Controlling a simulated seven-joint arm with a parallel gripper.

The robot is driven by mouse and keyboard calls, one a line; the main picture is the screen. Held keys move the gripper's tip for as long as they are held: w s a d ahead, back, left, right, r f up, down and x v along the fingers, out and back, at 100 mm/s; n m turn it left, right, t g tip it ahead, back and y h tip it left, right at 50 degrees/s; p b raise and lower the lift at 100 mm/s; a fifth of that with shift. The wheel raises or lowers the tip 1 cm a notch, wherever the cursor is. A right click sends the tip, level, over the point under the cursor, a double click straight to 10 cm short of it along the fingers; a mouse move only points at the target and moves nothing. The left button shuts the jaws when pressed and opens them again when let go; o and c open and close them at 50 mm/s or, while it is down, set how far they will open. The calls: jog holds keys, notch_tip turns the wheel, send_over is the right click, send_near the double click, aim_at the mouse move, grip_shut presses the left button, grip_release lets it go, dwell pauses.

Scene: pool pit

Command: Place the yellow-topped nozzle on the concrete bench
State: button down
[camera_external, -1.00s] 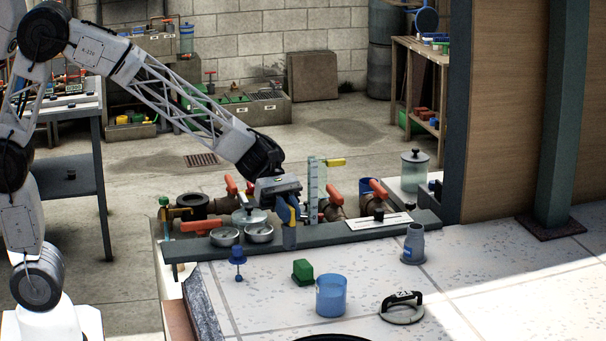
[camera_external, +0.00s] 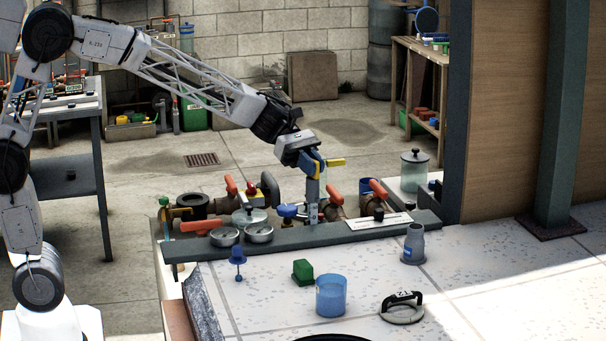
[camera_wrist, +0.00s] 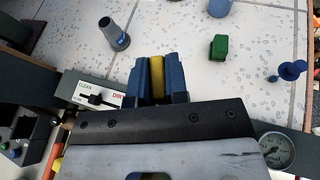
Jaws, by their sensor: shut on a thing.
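My gripper (camera_external: 312,164) is shut on the yellow-topped nozzle and holds it above the dark ledge at the pit's edge. In the wrist view its yellow part (camera_wrist: 157,78) sits between my two blue fingers. In the external view a grey body (camera_external: 312,192) hangs below the fingers, roughly upright; its lower end overlaps the pipes and ledge, so I cannot tell its clearance. A pale speckled slab surface (camera_external: 270,312) lies in front of the ledge; I cannot tell whether this is the concrete bench.
On the slab stand a blue peg (camera_external: 238,262), green block (camera_external: 302,270), blue cup (camera_external: 331,297), grey cone (camera_external: 413,245) and a black-handled disc (camera_external: 402,308). Slab gaps are clear.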

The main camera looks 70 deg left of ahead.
jog(key=w+a+r+n+t+y, duration=0.1)
jog(key=w+a+r+n+t, duration=0.15)
jog(key=a, duration=0.45)
jog(key=w+a+r+n+t+y, duration=0.1)
jog(key=w+a+r, duration=0.3)
jog(key=a, duration=0.4)
jog(key=w+a+f+n+t+y, duration=0.1)
jog(key=a+f+n+t+y, duration=0.15)
jog(key=a, duration=0.75)
jog(key=w+a+f+n+t+y, duration=0.15)
jog(key=a+n+y, duration=0.25)
jog(key=a, duration=0.7)
jog(key=s+a+f+n+y, duration=0.4)
jog(key=s+a+f, duration=0.1)
jog(key=a, duration=0.6)
jog(key=s+a+f+n+g+y, duration=0.1)
jog(key=s+a+f+n+y, duration=0.3)
jog(key=a, duration=0.7)
jog(key=s+a+f+n+g+y, duration=0.1)
jog(key=s+a+f+n+y, duration=0.2)
jog(key=a, duration=0.8)
jog(key=s+f+y, duration=0.2)
jog(key=s+f, duration=0.1)
jog(key=s, duration=0.1)
jog(key=shift+s+a+n, duration=0.15)
jog(key=shift+a+n, duration=0.05)
jog(key=shift+n, duration=0.2)
jog(key=shift+r, duration=0.1)
